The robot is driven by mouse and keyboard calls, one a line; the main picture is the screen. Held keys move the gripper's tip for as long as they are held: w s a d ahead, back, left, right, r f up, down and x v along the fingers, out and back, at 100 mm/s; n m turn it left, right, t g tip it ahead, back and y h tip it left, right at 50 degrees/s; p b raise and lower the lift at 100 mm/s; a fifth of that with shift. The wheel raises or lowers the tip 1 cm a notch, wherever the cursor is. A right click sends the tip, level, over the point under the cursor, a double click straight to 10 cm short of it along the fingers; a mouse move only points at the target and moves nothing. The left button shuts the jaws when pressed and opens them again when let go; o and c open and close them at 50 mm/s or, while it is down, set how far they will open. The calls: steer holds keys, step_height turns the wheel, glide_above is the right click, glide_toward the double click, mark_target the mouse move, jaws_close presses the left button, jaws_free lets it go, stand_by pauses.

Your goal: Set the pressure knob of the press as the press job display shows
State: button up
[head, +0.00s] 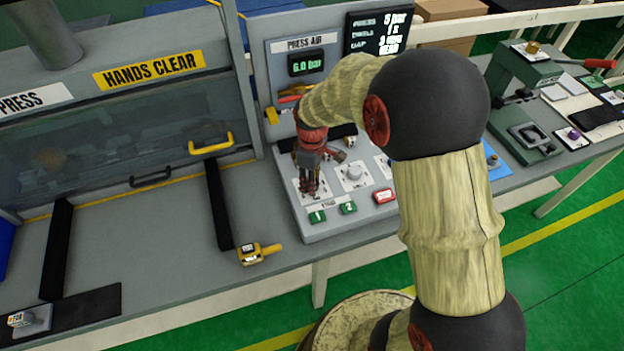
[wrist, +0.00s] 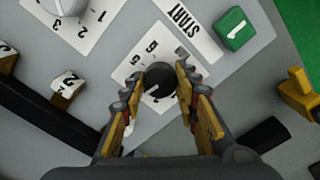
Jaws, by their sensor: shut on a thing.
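The press job display (head: 378,32) stands at the back of the control panel; its top line seems to read PRESS 5 bar, in small text. The press air readout (head: 306,64) shows 6.0 bar in green. My gripper (head: 311,190) points down at the left dial of the sloped panel. In the wrist view my gripper (wrist: 160,84) is shut on the black pressure knob (wrist: 158,80), one finger on each side. The knob sits on a white scale plate (wrist: 133,69) with 5 and 6 visible; the fingers hide other numbers. The knob's pointer is not clear.
A second, grey dial (head: 353,173) is right of my gripper. Green buttons 1 (head: 317,217) and 2 (head: 348,207) and a red button (head: 384,196) lie along the panel's front.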

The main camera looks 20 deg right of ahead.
steer(key=m+p, duration=0.2)
steer(key=m, duration=0.5)
steer(key=shift+p, duration=0.4)
steer(key=m+p, duration=0.1)
steer(key=m, duration=0.5)
steer(key=shift+m+p, duration=0.3)
steer(key=shift+p, duration=0.05)
steer(key=o, duration=1.1)
steer(key=shift+o, duration=0.2)
step_height(320, 180, up, 12)
